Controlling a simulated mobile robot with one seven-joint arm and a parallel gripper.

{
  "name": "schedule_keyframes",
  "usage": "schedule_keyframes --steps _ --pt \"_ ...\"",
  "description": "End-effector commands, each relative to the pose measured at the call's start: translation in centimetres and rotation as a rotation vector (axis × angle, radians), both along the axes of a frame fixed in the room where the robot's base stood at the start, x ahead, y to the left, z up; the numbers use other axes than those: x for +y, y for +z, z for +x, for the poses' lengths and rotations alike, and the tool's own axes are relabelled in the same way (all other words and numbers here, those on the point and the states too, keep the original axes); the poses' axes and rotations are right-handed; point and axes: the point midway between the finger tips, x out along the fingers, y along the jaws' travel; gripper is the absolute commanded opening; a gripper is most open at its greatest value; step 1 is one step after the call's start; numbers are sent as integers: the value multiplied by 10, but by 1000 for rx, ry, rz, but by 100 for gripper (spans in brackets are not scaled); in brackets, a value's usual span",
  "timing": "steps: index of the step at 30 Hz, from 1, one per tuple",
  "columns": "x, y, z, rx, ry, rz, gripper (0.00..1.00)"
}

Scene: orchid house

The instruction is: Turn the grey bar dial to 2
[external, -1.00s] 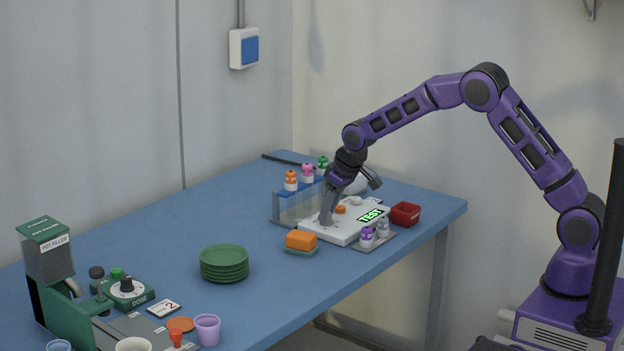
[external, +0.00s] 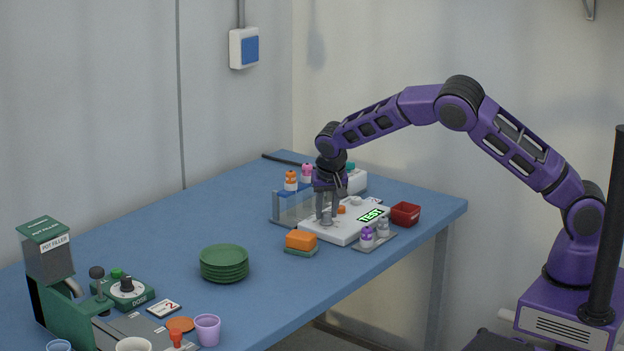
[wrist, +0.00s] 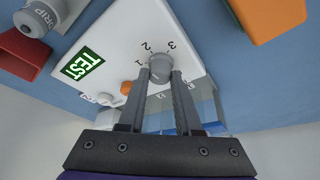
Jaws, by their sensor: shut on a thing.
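The grey bar dial (wrist: 160,66) sits on a white panel box (wrist: 112,32) with the numbers 1, 2 and 3 printed around it. My gripper (wrist: 161,80) has its two fingers on either side of the dial and is shut on it. I cannot tell which number the bar points to. In the external view my gripper (external: 327,217) points down onto the left part of the white box (external: 345,235), and the fingers mostly hide the dial. A green TEST display (external: 371,215) and an orange button (wrist: 126,88) are on the same box.
An orange sponge (external: 300,240) lies just in front of the box. A clear rack with bottles (external: 292,205) stands behind-left. Green plates (external: 224,263) stand farther left.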

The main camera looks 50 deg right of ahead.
Motion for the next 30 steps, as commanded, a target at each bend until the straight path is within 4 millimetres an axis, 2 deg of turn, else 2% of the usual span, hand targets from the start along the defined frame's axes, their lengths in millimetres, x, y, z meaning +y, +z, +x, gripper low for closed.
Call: schedule_keyframes --steps 9,21,22,27,30 --pt "1 0 0 2 -74 1 0" --pt "1 -1 0 3 -78 1 0" --pt "1 -1 0 3 -78 1 35" --pt "1 -1 0 2 -78 0 63" --pt "1 -1 0 2 -78 1 63"
